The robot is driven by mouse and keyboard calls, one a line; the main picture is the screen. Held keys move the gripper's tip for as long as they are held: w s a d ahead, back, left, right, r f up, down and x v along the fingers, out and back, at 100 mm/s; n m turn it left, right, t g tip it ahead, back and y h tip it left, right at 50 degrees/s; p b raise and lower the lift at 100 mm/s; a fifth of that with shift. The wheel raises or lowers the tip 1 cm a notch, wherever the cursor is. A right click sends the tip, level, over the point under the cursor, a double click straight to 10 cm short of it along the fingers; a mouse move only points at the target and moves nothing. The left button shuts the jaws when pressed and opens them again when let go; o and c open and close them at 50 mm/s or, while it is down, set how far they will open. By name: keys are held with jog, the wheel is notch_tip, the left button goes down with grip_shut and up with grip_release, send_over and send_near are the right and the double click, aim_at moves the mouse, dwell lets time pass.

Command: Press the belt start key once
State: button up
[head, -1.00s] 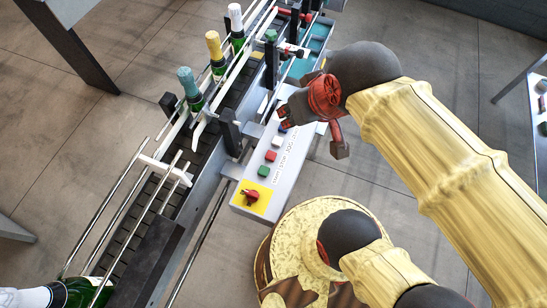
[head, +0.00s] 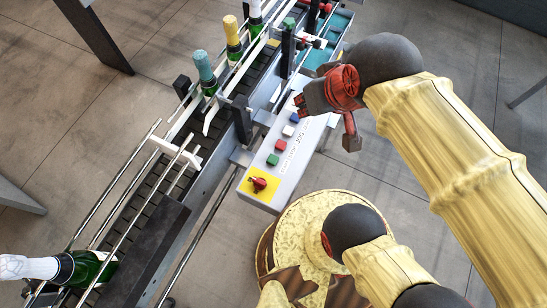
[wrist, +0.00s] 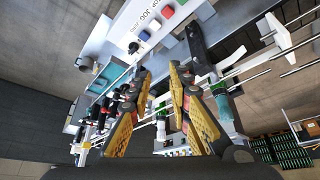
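The control box (head: 300,165) is pale, with a row of coloured keys along its top. The green key (head: 272,159) is beside the printed word that seems to read START. A red key (head: 280,145), a white key (head: 288,131) and a blue key (head: 294,117) follow it. My gripper (head: 302,103) is over the far end of the box, apart from the green key. In the wrist view my gripper (wrist: 160,72) has its two yellow fingers spread with nothing between them.
The conveyor (head: 165,195) with guide rails runs along the box's left side. Foil-topped bottles (head: 204,72) stand on it. Another bottle (head: 92,267) lies toward the lower left.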

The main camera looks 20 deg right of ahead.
grip_shut()
dwell(1.3)
